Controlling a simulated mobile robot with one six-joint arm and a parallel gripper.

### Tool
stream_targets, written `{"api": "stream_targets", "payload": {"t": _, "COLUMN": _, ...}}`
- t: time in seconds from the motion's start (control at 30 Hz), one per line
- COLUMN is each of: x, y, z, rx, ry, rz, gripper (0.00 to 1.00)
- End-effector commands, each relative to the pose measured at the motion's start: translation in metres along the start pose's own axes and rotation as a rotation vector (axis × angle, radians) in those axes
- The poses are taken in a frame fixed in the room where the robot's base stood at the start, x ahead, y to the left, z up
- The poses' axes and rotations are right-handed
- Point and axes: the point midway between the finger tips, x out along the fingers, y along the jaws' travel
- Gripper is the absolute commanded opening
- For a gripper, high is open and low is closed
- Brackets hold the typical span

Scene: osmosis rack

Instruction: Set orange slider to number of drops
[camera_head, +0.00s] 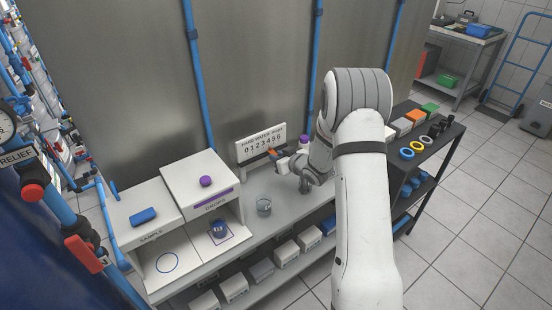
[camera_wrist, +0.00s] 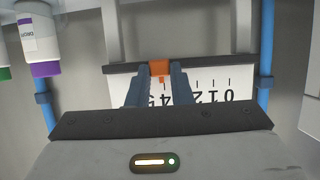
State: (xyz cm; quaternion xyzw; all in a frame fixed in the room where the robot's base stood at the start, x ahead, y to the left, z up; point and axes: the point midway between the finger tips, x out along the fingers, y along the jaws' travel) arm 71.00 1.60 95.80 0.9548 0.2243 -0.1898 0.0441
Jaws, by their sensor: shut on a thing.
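The white number board (camera_head: 261,140) marked "HARD WATER drops", with digits 0 to 6, stands at the back of the bench. The orange slider (camera_wrist: 160,68) sits on the dark rail along the board's edge. My gripper (camera_wrist: 160,77) is shut on it, one finger on each side. The digits are upside down in the wrist view, and the slider's pointer is near the 4; the fingers hide some digits. In the head view my gripper (camera_head: 278,154) is at the board's lower edge, and the orange slider (camera_head: 271,152) shows there only as a small patch.
A clear beaker (camera_head: 264,207) stands on the bench in front of the board. A white, purple-capped bottle (camera_wrist: 38,40) is close beside my gripper.

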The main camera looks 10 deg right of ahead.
Motion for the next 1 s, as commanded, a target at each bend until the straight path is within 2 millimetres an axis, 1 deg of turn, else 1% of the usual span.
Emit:
{"api": "stream_targets", "payload": {"t": 0.03, "x": 0.000, "y": -0.001, "z": 0.000, "rx": -0.001, "ry": -0.001, "rz": -0.002, "gripper": 0.00}}
{"api": "stream_targets", "payload": {"t": 0.07, "x": 0.000, "y": -0.002, "z": 0.000, "rx": -0.002, "ry": -0.001, "rz": -0.003, "gripper": 0.21}}
{"api": "stream_targets", "payload": {"t": 0.3, "x": 0.001, "y": -0.003, "z": 0.000, "rx": -0.003, "ry": -0.001, "rz": -0.005, "gripper": 0.40}}
{"api": "stream_targets", "payload": {"t": 0.33, "x": 0.001, "y": -0.003, "z": 0.000, "rx": -0.003, "ry": -0.001, "rz": -0.005, "gripper": 0.42}}
{"api": "stream_targets", "payload": {"t": 0.57, "x": 0.000, "y": -0.004, "z": 0.000, "rx": -0.003, "ry": -0.001, "rz": -0.005, "gripper": 0.42}}
{"api": "stream_targets", "payload": {"t": 0.67, "x": -0.006, "y": -0.003, "z": 0.001, "rx": -0.003, "ry": -0.001, "rz": -0.005, "gripper": 0.42}}
{"api": "stream_targets", "payload": {"t": 1.0, "x": -0.060, "y": -0.004, "z": 0.001, "rx": -0.003, "ry": 0.000, "rz": -0.004, "gripper": 0.42}}
